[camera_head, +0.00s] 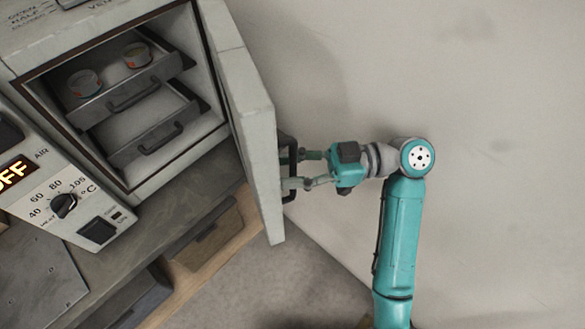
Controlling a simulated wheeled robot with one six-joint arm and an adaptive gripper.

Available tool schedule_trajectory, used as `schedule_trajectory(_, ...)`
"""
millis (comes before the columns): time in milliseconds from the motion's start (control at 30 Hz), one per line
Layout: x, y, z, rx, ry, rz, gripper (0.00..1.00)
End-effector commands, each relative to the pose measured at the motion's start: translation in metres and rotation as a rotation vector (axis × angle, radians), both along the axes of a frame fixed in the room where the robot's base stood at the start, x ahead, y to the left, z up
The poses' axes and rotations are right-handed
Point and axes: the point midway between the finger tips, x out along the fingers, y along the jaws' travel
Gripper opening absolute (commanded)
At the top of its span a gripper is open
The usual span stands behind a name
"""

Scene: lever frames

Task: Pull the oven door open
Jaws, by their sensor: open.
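The oven (158,187) stands at the upper left with its pale door (252,130) swung open to the right, so the inside shows. A dark bar handle (289,186) is on the door's outer face, on the right side. My gripper (294,170) is at this handle, its two fingers spread, one higher and one lower, with their tips close to the handle and door. Whether the fingers touch the handle is hard to tell. Inside the oven are two pull-out shelves, an upper one (118,100) and a lower one (150,132).
Two small cups (85,84) and (136,56) sit on the upper shelf. A control panel (62,185) with a knob is at the left. A drawer (205,237) lies below the oven. A plain wall fills the right behind my arm.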

Motion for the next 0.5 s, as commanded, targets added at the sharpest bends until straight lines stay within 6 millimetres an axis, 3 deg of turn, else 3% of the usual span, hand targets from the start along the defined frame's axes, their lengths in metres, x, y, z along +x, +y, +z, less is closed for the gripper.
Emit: schedule_trajectory(500, 0.000, 0.000, 0.082, 0.000, -0.001, 0.000, 0.40)
